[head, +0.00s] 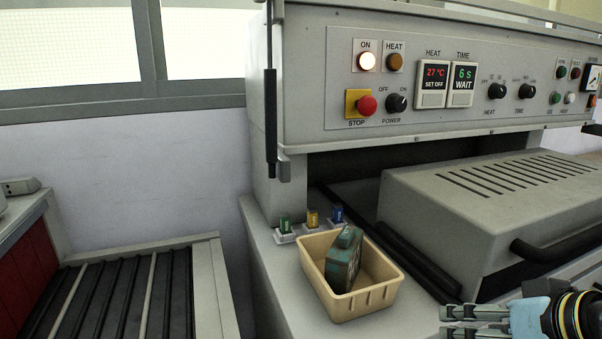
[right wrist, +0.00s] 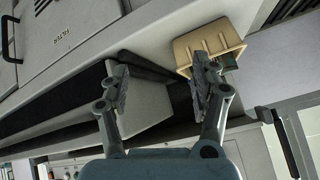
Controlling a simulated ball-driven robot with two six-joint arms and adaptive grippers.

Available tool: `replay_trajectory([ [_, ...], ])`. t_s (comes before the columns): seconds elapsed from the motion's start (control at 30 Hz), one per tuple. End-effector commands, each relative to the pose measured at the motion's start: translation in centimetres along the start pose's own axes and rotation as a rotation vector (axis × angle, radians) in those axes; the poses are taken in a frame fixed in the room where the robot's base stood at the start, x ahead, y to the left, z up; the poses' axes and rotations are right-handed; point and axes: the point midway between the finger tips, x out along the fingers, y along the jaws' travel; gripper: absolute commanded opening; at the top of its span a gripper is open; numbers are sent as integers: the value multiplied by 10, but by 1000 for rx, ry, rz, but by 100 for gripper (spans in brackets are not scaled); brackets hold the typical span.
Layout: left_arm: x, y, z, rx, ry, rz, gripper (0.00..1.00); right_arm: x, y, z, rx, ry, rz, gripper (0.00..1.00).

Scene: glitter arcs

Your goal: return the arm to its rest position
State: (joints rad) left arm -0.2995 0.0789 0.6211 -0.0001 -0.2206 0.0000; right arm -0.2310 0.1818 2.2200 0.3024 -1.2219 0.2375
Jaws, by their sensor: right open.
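My right gripper (head: 474,322) shows at the lower right of the head view, in front of the machine and to the right of the tan bin. In the right wrist view its two fingers (right wrist: 160,88) are spread apart with nothing between them. The machine's white side ledge shows beyond the fingers, and one finger overlaps the edge of the tan bin (right wrist: 183,53); I cannot tell how far off the bin is. My left gripper is in neither view.
The tan bin (head: 352,306) on the ledge holds a teal box (head: 342,268). Several small colored items (head: 312,218) stand behind it. The grey machine (head: 440,130) has a handled hood (head: 490,215) at right. A roller conveyor (head: 120,295) lies at left.

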Motion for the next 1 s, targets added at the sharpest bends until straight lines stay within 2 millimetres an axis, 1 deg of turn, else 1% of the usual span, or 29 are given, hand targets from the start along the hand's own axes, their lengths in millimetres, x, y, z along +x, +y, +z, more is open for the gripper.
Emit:
replay_trajectory([
  [0.03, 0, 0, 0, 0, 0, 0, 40, -9, 5, 24, -34, -50, 36, 63],
  [0.1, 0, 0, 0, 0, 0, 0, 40, -22, 13, 50, -81, -113, 84, 63],
  [0.2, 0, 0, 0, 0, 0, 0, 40, -40, 23, 82, -133, -195, 141, 63],
  [0.3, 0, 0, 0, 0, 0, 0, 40, -58, 32, 109, -178, -270, 189, 63],
  [0.5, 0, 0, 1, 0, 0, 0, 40, -99, 47, 154, -250, -411, 273, 63],
  [0.53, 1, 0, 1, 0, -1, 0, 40, -98, 50, 159, -256, -426, 281, 63],
  [0.6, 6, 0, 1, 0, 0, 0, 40, -74, 59, 170, -251, -430, 280, 63],
  [0.77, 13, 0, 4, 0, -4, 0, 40, -31, 76, 197, -243, -447, 282, 63],
  [0.87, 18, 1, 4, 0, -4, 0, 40, -4, 88, 218, -238, -459, 284, 63],
  [0.97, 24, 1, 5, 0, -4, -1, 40, 26, 103, 246, -231, -475, 286, 63],
  [1.0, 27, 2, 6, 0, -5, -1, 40, 39, 109, 260, -229, -482, 287, 63],
])
